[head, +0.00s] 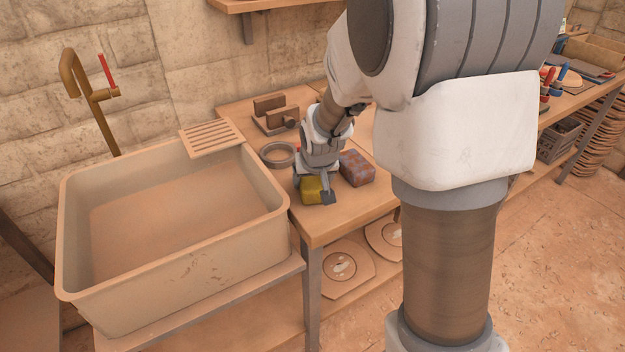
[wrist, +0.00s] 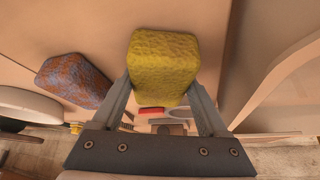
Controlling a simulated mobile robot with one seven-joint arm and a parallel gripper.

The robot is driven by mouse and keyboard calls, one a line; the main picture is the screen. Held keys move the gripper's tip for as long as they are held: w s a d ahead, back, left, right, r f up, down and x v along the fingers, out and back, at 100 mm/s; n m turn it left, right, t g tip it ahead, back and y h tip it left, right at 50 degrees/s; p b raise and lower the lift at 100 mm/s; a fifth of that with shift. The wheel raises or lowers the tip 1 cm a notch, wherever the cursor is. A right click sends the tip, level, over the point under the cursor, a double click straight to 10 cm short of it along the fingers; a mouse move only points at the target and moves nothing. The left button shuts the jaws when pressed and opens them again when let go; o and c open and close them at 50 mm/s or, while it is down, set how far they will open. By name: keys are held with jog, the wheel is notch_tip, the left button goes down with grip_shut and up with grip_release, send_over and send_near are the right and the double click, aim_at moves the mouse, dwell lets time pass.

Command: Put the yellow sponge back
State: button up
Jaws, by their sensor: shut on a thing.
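The yellow sponge (head: 312,189) is at the near left end of the wooden bench (head: 338,228), between the fingers of my gripper (head: 315,192). In the wrist view the sponge (wrist: 165,66) sits between both fingertips of my gripper (wrist: 163,92), which is shut on it. I cannot tell whether the sponge touches the bench top. The fingers and wrist hide part of it in the head view. A slatted wooden rack (head: 211,138) lies across the back right corner of the sink (head: 180,272) and looks empty.
A brass tap (head: 93,95) stands behind the sink. My arm hides the bench's middle.

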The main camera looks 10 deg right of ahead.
jog(key=o, duration=1.1)
jog(key=shift+f, duration=0.1)
jog(key=shift+s+r+p, duration=0.1)
jog(key=shift+r+p, duration=0.2)
jog(key=shift+r, duration=0.2)
jog(key=s+r+p, duration=0.2)
jog(key=s+r, duration=1.3)
jog(key=shift+n, duration=0.5)
jog(key=s, duration=0.4)
jog(key=s+r, duration=0.1)
jog(key=s, duration=0.3)
jog(key=s+r, duration=0.1)
jog(key=s, duration=0.2)
jog(key=shift+s, duration=0.4)
jog(key=shift+r, duration=0.1)
